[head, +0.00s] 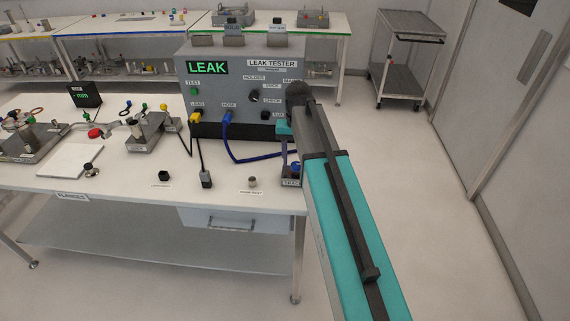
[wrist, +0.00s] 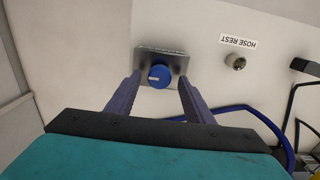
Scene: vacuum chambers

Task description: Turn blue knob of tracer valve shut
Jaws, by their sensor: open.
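The blue knob (wrist: 160,75) of the tracer valve sits on a grey metal plate (wrist: 176,57) in the wrist view. A short pale mark on its face lies roughly crosswise in that view. My gripper (wrist: 160,82) is open, with one purple finger on each side of the knob and gaps between. I cannot tell how far the fingertips are above the plate. In the head view the knob (head: 296,168) shows small at the table's right front corner, above a label that partly reads TRAC. My arm hides much of the gripper there.
The leak tester (head: 225,85) stands behind, its screen reading LEAK. A blue hose (head: 240,158) loops over the table left of the valve. The hose rest (head: 252,181) is a small metal fitting near the front edge. Floor to the right is clear up to a cart (head: 405,70).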

